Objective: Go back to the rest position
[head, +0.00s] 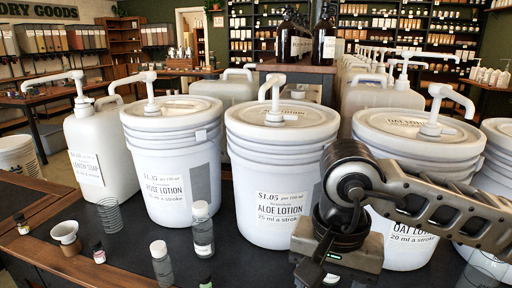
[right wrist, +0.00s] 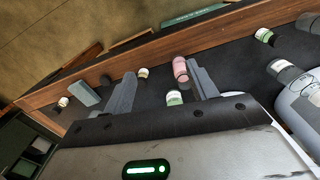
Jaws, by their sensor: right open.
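My right arm comes in from the right in the head view. Its gripper body (head: 335,252) hangs in front of the ALOE LOTION bucket (head: 268,214) and the OAT LOTION bucket (head: 412,243), hiding part of both. In the right wrist view the two grey fingers of my right gripper (right wrist: 160,86) stand wide apart over the counter, with nothing held. A pink bottle (right wrist: 180,68) and a green-labelled jar (right wrist: 173,97) show near the right-hand finger. My left gripper is in neither view.
The ROSE LOTION bucket (head: 158,180) and LEMON SOAP jug (head: 88,165) stand at left. The counter's wooden edge (right wrist: 140,58) shows in the wrist view.

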